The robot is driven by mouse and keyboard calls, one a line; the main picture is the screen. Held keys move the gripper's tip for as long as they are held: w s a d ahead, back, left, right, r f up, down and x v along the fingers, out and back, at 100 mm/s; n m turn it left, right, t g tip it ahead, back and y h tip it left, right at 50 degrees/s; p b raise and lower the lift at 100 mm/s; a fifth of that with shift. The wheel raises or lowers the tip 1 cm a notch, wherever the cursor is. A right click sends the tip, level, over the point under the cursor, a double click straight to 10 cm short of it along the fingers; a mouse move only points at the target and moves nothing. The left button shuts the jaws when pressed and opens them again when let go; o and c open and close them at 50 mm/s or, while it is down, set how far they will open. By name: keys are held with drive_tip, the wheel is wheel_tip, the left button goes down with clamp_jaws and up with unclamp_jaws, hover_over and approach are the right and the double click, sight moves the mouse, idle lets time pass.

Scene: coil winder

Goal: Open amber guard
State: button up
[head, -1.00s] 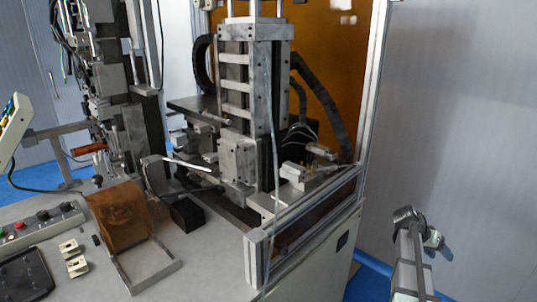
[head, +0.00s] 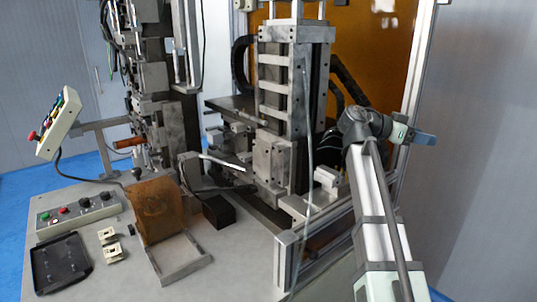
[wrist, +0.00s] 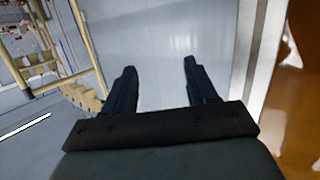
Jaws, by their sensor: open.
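A large amber translucent panel (head: 380,45) stands upright behind the machine in a pale metal frame. An amber-brown surface also fills the right edge of the wrist view (wrist: 302,95). A smaller amber-brown curved cover (head: 157,208) sits on the bench top, with a metal U-shaped frame lying in front of it; I cannot tell which is the guard. My gripper (wrist: 160,65) is open and empty, its two dark fingers apart in front of a pale wall. In the head view my gripper (head: 428,139) is right of the machine, its fingers not clear.
The grey slide column (head: 283,100) stands mid-bench, with a metal rail (head: 300,250) along the bench's right edge. A button box (head: 78,212), a black tray (head: 60,268) and small pale blocks lie at left. The floor right of the bench looks clear.

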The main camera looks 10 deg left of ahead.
drive_tip(key=s+a+r+m+t, duration=0.1)
drive_tip(key=s+a+r, duration=0.3)
drive_tip(key=a+r, duration=0.35)
drive_tip(key=s+a+r+m+t+h, duration=0.1)
drive_tip(key=s+a+r+m, duration=0.1)
drive_tip(key=s+a+r, duration=0.35)
drive_tip(key=s+a+r+m+t, duration=0.1)
drive_tip(key=s+a+r+t, duration=0.1)
drive_tip(key=a+r, duration=0.7)
drive_tip(key=n+g+y, duration=0.6)
drive_tip(key=n+y, duration=1)
drive_tip(key=y, duration=0.4)
hover_over(137, 168)
drive_tip(key=s+d, duration=0.2)
drive_tip(key=d, duration=0.2)
wheel_tip(137, 168, down, 20)
drive_tip(key=x, duration=1.2)
drive_tip(key=shift+w+f, duration=0.25)
drive_tip(key=shift+w, duration=0.2)
drive_tip(key=shift+c, duration=0.3)
